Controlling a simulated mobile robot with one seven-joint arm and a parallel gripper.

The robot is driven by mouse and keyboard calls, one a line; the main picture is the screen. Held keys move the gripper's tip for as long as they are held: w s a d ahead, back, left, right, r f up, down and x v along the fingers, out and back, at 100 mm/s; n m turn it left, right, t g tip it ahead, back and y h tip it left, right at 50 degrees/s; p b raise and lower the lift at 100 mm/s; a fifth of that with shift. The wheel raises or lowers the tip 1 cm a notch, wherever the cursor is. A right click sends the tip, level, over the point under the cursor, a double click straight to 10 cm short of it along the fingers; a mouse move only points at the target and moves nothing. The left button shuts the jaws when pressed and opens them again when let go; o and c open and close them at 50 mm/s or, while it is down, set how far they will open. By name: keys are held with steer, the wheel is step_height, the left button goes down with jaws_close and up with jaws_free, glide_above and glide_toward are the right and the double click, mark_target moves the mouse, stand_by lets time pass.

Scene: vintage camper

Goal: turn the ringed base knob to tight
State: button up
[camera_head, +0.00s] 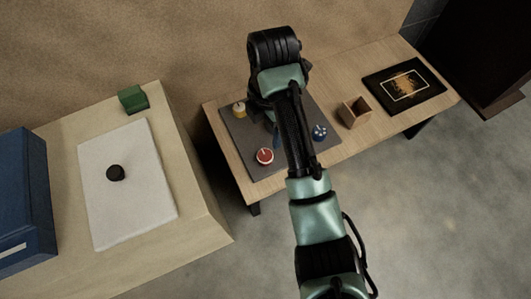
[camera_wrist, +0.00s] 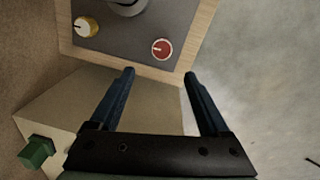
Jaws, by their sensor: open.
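A dark grey panel (camera_head: 237,135) lies on the wooden bench and carries several knobs. A red knob (camera_head: 265,156) with a pale rim and pale pointer mark sits near its front left corner; it also shows in the wrist view (camera_wrist: 161,49). A yellow knob (camera_head: 239,108) with a white part sits at the back left, also in the wrist view (camera_wrist: 87,27). A blue knob (camera_head: 320,132) is on the right. I cannot tell for sure which is the ringed base knob. My gripper (camera_wrist: 160,73) is open and empty, apart from the red knob, which appears beyond the fingertips.
The wooden bench (camera_head: 353,75) also holds an open wooden box (camera_head: 356,112) and a dark framed picture (camera_head: 404,85). A left counter holds a white board (camera_head: 140,205) with a black knob (camera_head: 116,173), a green block (camera_head: 133,98) and a blue case (camera_head: 22,200).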

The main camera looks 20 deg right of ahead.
mark_target(265, 156)
step_height(265, 156, down, 13)
steer(key=b, duration=0.9)
steer(key=shift+w+f, duration=0.15)
steer(key=shift+f, duration=0.05)
jaws_close()
steer(key=shift+r+p, duration=0.15)
steer(key=shift+p, duration=0.45)
